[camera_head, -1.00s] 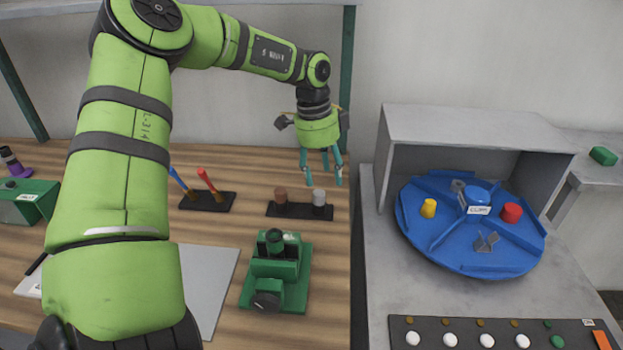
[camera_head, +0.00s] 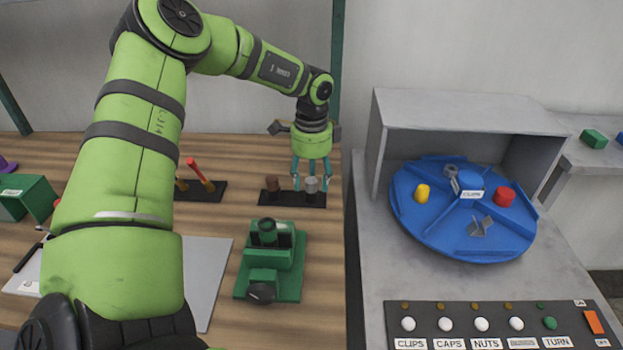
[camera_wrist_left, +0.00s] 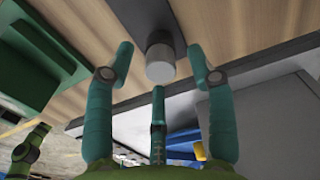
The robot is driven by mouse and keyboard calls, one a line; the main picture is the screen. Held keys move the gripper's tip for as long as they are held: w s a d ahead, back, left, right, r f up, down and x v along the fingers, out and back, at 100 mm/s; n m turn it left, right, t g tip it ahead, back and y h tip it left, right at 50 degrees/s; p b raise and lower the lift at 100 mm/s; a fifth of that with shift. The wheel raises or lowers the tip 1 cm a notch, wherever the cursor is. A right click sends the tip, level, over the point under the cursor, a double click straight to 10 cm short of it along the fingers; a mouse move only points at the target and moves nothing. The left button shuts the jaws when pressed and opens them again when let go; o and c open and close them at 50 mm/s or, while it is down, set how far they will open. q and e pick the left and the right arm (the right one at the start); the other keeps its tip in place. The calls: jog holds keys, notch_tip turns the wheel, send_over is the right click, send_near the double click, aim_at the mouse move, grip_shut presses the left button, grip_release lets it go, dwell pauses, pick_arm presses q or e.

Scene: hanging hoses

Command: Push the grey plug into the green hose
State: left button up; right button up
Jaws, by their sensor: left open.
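The grey plug (camera_head: 311,186) stands upright at the right end of a black holder (camera_head: 292,198). It also shows in the left wrist view (camera_wrist_left: 160,66) as a pale, round-topped cylinder. My left gripper (camera_head: 310,180) is open, its teal fingers pointing down around the grey plug. In the wrist view the fingers stand apart from the plug, with gaps on both sides. A green fixture (camera_head: 290,273) on the wooden table holds a short dark green tube (camera_head: 267,232), which looks like the green hose. My right gripper is not in view.
A brown plug (camera_head: 272,184) stands left of the grey one in the same holder. A red-handled tool (camera_head: 200,174) stands in another black rack. A blue turntable (camera_head: 463,240) and a button panel (camera_head: 495,325) are on the grey bench at right.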

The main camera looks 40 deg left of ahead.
pick_arm(q)
jog(key=c, duration=1)
